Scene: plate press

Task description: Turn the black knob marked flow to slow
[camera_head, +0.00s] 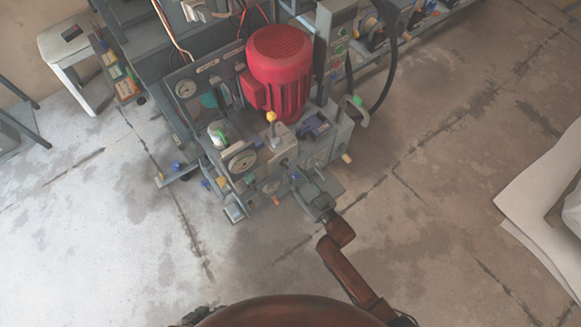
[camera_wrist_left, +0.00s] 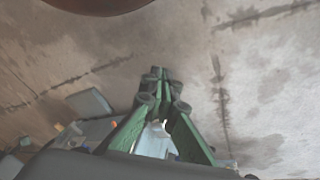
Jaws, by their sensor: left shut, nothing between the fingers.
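A grey press unit (camera_head: 262,150) stands in the middle of the head view, with a dial gauge (camera_head: 242,162) and several small fittings on its front. I cannot make out a black knob marked flow; it may be too small or behind my right gripper. My right gripper (camera_head: 303,184) is at the unit's front right corner, close to the fittings. Whether its fingers touch or hold anything is too small to tell. My left gripper (camera_wrist_left: 163,80) shows in the left wrist view with its green fingers together and nothing between them. It is not visible in the head view.
A red motor (camera_head: 280,62) stands on the press, with a yellow-topped lever (camera_head: 271,117) in front of it. A black hose (camera_head: 388,62) curves down at the right. A white stool (camera_head: 66,48) stands at the left. The floor in front is mostly clear.

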